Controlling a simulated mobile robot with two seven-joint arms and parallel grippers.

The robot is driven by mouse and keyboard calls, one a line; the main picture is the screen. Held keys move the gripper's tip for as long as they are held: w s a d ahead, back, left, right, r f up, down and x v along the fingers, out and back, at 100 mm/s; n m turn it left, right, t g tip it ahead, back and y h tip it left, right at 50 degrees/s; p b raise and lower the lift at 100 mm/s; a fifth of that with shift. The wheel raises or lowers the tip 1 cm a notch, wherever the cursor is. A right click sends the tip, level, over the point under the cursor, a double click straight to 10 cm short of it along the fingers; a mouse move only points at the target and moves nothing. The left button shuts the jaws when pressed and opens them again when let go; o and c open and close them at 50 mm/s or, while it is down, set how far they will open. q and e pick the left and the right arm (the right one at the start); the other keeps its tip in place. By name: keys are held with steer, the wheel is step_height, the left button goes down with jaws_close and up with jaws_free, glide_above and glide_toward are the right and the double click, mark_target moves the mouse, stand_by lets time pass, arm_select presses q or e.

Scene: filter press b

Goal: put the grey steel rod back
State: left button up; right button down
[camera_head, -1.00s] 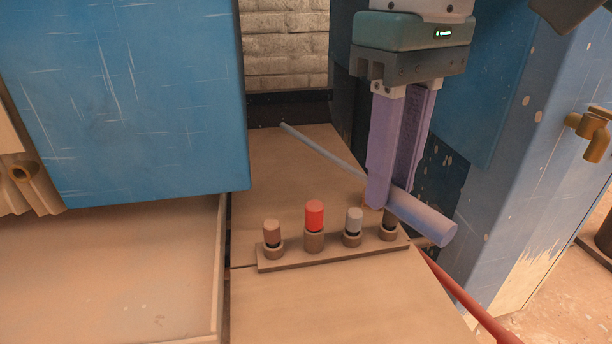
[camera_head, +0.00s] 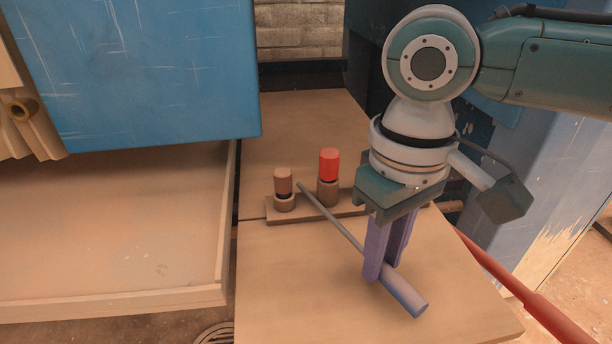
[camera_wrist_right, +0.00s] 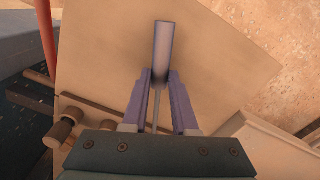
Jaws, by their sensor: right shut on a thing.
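The grey steel rod (camera_head: 405,296) has a thick end and a long thin shaft. My right gripper (camera_head: 381,274) is shut on it near the thick end, above the front of the tan tabletop (camera_head: 300,290). The thick end points toward the lower right and the thin shaft runs to the upper left, its tip in front of the peg strip. In the right wrist view the rod (camera_wrist_right: 163,45) lies between the two purple fingers (camera_wrist_right: 160,78), thick end away from the palm. My left gripper is not in view.
A low strip (camera_head: 347,209) carries a red-topped peg (camera_head: 329,166) and a brown-topped peg (camera_head: 283,182); its right part is hidden by my arm. A blue cabinet (camera_head: 130,70) overhangs a shallow tray (camera_head: 110,302) on the left. A red bar (camera_head: 530,306) runs along the right.

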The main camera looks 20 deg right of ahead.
steer(key=shift+f, duration=0.25)
steer(key=c, duration=0.7)
jaws_free()
